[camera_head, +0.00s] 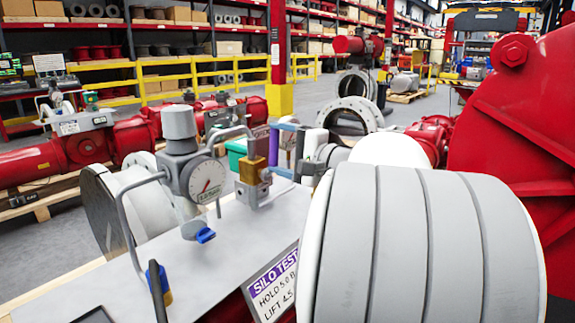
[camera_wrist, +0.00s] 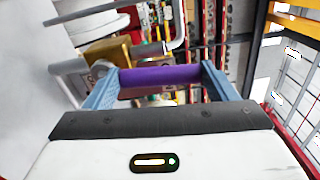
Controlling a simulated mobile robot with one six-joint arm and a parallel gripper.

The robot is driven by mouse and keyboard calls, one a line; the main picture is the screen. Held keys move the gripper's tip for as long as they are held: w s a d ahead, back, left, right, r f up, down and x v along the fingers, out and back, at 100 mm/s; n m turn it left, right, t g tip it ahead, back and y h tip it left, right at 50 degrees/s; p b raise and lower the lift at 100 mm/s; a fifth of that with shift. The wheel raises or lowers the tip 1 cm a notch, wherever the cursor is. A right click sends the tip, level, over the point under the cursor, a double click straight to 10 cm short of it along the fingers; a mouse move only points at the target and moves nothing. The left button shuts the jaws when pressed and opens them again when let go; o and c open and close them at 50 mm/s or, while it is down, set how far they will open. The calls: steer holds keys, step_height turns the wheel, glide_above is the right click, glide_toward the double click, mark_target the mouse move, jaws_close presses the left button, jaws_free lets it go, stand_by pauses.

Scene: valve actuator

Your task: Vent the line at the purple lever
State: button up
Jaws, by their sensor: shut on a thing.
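The purple lever (camera_wrist: 160,80) lies across the wrist view between the two blue fingers of my gripper (camera_wrist: 166,70), which is shut on it. Beyond it is the brass valve body (camera_wrist: 108,52). In the head view, the lever (camera_head: 273,147) stands about upright, just right of the brass valve body (camera_head: 251,165). My gripper (camera_head: 276,152) reaches it from the right, its far side partly hidden. The pressure gauge (camera_head: 207,180) stands left of the valve, its red needle visible but its scale too small to read.
A sign (camera_head: 272,285) reads "SILO TEST", partly hidden by my arm. Red actuators (camera_head: 70,150) lie at left, and a large red housing (camera_head: 520,130) stands at right.

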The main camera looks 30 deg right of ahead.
steer(key=shift+a+r+n+b, duration=0.1)
steer(key=shift+a+n+b, duration=0.3)
steer(key=shift+b, duration=0.1)
steer(key=shift+r, duration=0.15)
steer(key=o, duration=0.9)
steer(key=shift+o, duration=1)
steer(key=shift+w, duration=0.1)
steer(key=shift+o, duration=1.3)
steer(key=shift+f, duration=0.2)
steer(key=shift+s+d, duration=0.25)
steer(key=shift+s, duration=0.25)
steer(key=p+v, duration=0.1)
steer(key=v, duration=0.5)
steer(key=shift+s+p, duration=0.3)
steer(key=shift+s, duration=0.1)
steer(key=shift+d, duration=0.1)
